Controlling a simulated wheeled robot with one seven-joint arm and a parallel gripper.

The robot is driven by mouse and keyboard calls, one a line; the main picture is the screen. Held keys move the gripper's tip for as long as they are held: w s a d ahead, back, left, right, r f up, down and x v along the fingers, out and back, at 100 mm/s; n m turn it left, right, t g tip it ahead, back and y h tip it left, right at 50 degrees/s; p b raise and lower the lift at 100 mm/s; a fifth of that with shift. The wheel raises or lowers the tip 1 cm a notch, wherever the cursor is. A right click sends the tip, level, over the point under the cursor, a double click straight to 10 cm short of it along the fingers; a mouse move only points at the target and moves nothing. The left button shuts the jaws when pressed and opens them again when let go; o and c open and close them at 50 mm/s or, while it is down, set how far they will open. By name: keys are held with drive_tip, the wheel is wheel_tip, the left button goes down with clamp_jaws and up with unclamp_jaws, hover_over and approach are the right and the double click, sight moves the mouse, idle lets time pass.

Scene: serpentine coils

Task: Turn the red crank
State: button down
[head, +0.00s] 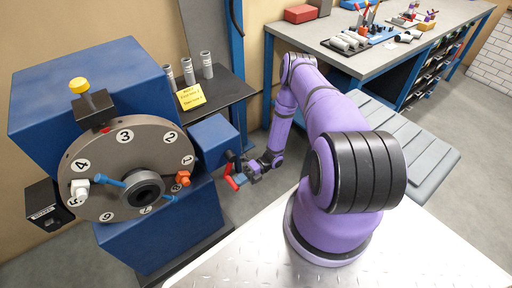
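The red crank (231,182) sticks out from a small blue box (214,141) on the right side of a large blue machine. It has a red handle and a dark arm at its top. My gripper (249,172) is just right of the crank, at the end of my purple arm. The two look very close, but I cannot tell whether they touch. The fingers are small and dark here, so I cannot tell whether they are open or shut.
A grey numbered disc (133,165) with a dark hub, blue rods and an orange knob (183,178) fronts the blue machine (97,95). A shelf with grey cylinders and a yellow sign (190,97) stands behind the box. A workbench (375,62) with tools stands behind my arm.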

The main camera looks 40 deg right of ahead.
sight(231, 184)
drive_tip(key=a+y, duration=0.1)
drive_tip(key=a, duration=0.1)
drive_tip(key=a+r+y, duration=0.1)
drive_tip(key=a, duration=0.3)
drive_tip(key=shift+r+y, duration=0.4)
drive_tip(key=shift+w+a+r+y, duration=0.1)
drive_tip(key=shift+a+r+y, duration=0.65)
drive_tip(key=shift+r+y, duration=0.35)
drive_tip(key=shift+w+a+r+y, duration=0.1)
drive_tip(key=shift+a+r+y, duration=0.65)
drive_tip(key=shift+r+y, duration=0.35)
